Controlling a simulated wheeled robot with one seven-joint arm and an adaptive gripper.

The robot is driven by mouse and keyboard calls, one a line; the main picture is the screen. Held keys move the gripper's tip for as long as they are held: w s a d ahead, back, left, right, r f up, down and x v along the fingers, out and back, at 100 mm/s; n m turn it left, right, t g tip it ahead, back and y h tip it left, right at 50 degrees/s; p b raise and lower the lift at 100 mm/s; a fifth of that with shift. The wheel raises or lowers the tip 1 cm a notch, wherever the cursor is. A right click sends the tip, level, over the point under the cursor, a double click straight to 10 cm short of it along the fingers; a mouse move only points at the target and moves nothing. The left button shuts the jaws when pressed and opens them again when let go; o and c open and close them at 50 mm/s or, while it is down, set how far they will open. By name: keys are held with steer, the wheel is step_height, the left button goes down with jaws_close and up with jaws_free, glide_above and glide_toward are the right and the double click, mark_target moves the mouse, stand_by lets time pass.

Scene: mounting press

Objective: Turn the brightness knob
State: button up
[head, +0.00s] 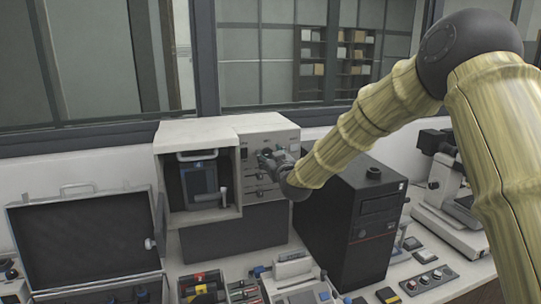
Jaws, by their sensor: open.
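The mounting press (197,135) is a pale box housing with an open bay on its left side and a light control panel (286,136) on its right. Small dark controls and slots show on that panel. My arm reaches in from the right, and my gripper (267,158) is in front of the panel, open. It covers part of the panel. I cannot tell which control is the brightness knob, or whether the gripper touches one; it may be hidden behind the gripper.
A black computer tower (345,220) stands close right of the press, below my forearm. An open dark case (85,240) is at the left. A microscope (450,190) and a small knobbed box (428,281) are at the right. Small items crowd the bench front.

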steer(key=c, duration=1.1)
steer(key=shift+o, duration=0.2)
steer(key=shift+f+m+b, duration=0.1)
steer(key=shift+m+b, duration=0.2)
steer(key=shift+b, duration=0.25)
steer(key=shift+f+m+b, duration=0.15)
steer(key=shift+m+b, duration=0.75)
steer(key=shift+b, duration=0.35)
steer(key=m+b, duration=0.5)
steer(key=shift+d+b, duration=0.1)
steer(key=shift+b, duration=0.25)
steer(key=m+b, duration=0.3)
steer(key=m, duration=0.1)
steer(key=shift+r+m+b, duration=0.2)
steer(key=shift+m+b, duration=1.65)
steer(key=shift+m, duration=0.35)
